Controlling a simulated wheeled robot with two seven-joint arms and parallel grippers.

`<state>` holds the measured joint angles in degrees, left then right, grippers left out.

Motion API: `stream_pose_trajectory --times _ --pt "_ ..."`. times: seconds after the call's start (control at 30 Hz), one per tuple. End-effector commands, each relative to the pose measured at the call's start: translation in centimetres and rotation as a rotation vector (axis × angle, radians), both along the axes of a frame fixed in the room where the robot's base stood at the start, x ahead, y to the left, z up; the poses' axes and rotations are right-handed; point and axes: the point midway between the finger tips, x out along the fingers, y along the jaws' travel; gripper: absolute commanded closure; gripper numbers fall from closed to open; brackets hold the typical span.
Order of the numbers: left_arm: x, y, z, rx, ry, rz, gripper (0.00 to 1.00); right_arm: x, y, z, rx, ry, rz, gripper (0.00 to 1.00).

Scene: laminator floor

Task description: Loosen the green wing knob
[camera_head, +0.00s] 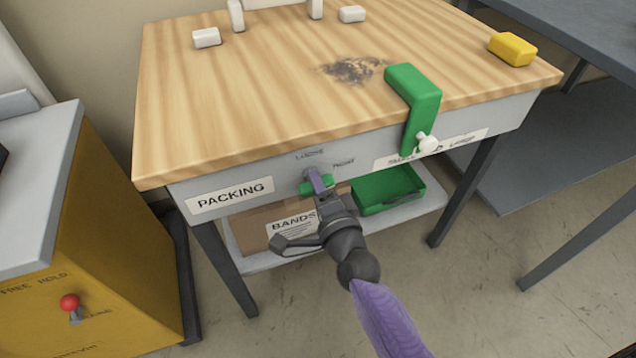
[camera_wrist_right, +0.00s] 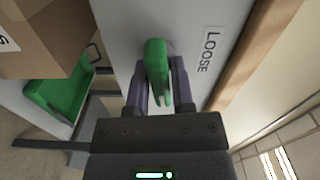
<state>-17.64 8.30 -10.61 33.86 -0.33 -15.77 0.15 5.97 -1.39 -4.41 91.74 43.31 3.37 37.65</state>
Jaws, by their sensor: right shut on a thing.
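The green wing knob (camera_head: 305,189) is on the grey front apron of the packing table, below small lettering. It looks roughly level in the head view, partly covered by my fingers. My right gripper (camera_head: 318,183) reaches up to it from below. In the right wrist view the knob (camera_wrist_right: 156,70) is between the two fingers of the gripper (camera_wrist_right: 160,88), which are shut on it. A label reading LOOSE (camera_wrist_right: 208,50) is right of the knob there. My left gripper is not in view.
A green bracket (camera_head: 413,90) with a white knob (camera_head: 427,143) hangs over the table's front edge. Below are a BANDS box (camera_head: 262,222) and a green tray (camera_head: 390,205). A yellow block (camera_head: 512,49) lies on the wooden top. A yellow machine (camera_head: 120,240) stands left.

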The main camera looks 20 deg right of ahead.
Motion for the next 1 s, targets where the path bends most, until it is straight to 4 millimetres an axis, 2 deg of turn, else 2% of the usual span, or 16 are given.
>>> stream_pose_trajectory --times 0.03,0.57,1.0 --pt "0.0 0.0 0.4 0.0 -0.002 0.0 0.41 0.1 0.0 0.5 -0.035 -0.007 0.0 1.0" --pt "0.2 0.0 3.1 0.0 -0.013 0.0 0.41 0.2 0.0 0.7 -0.528 -0.028 -0.004 1.0" --pt "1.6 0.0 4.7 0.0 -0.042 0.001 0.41 0.2 0.0 0.7 -0.946 -0.044 -0.008 1.0"
